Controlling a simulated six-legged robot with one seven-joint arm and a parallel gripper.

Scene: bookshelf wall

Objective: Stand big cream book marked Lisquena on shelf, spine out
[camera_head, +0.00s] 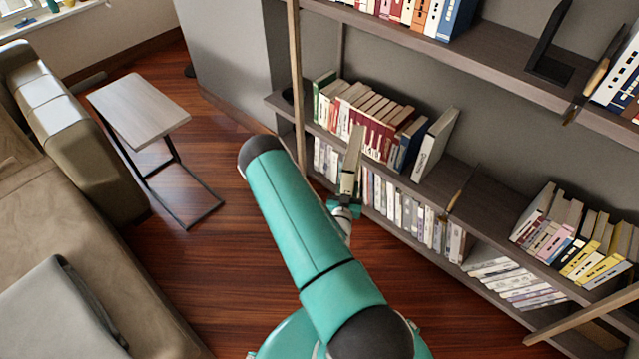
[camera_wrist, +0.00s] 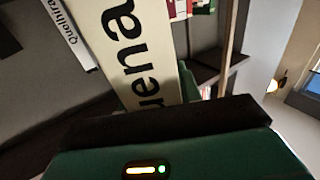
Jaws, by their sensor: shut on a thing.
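The big cream book (camera_wrist: 140,45) fills the upper middle of the wrist view, with the black letters "uena" showing and the rest of its title cut off. In the head view the book (camera_head: 351,165) shows as a narrow, nearly upright cream slab in front of the middle shelf's book row. My gripper (camera_head: 346,207) is shut on its lower end; in the wrist view the gripper (camera_wrist: 165,122) is a dark bar across the book's bottom. The middle shelf (camera_head: 480,200) has bare board right of a leaning white book (camera_head: 435,145). I cannot tell whether the held book touches the shelf.
A white spine marked "Quolhina" (camera_wrist: 68,32) leans at the wrist view's left. A red and cream book row (camera_head: 375,120) stands behind the held book. More books (camera_head: 575,235) stand at the right. A side table (camera_head: 140,108) and sofa (camera_head: 70,220) are left; floor between is clear.

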